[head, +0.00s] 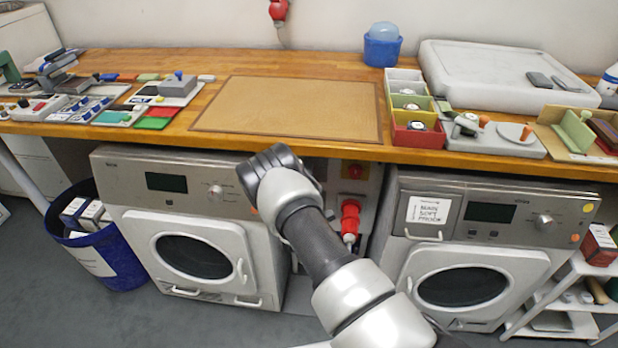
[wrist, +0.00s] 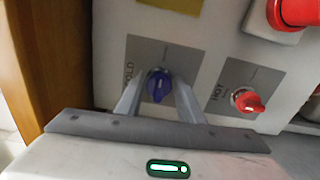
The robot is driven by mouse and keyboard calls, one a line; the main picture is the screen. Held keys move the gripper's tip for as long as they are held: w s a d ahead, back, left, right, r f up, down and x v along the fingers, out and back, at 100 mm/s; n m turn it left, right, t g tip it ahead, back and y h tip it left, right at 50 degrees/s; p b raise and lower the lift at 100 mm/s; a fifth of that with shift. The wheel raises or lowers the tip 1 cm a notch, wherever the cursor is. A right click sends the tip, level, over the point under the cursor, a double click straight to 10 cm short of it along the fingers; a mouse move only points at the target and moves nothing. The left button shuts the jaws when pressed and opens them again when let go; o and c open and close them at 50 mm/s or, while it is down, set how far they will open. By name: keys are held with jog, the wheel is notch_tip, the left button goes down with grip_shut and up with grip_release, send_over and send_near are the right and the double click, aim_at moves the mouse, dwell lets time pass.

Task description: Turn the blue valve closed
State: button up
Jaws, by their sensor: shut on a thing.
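The blue valve (wrist: 158,86) is a small blue knob on a grey plate (wrist: 142,52) in the wrist view, with lettering that seems to read COLD. My gripper (wrist: 158,93) has one finger on each side of the knob and is shut on it. The blue knob's grip lies roughly upright in the wrist picture. In the head view my wrist (head: 268,170) is below the counter edge, between the two machines. The blue valve and my fingertips are hidden there behind my arm.
A red valve (wrist: 248,101) sits on its own plate right of the blue one. A larger red fitting (wrist: 297,10) is at the upper right. The wooden counter (head: 330,62) overhangs the panel. Washing machines stand left (head: 130,200) and right (head: 392,235).

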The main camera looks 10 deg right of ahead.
jog(key=shift+f+m, duration=0.1)
jog(key=shift+m, duration=0.3)
jog(key=o, duration=1.1)
jog(key=shift+c, duration=0.2)
jog(key=shift+s, duration=0.1)
jog(key=p+v, duration=0.2)
jog(key=v, duration=1.5)
jog(key=shift+s, duration=0.1)
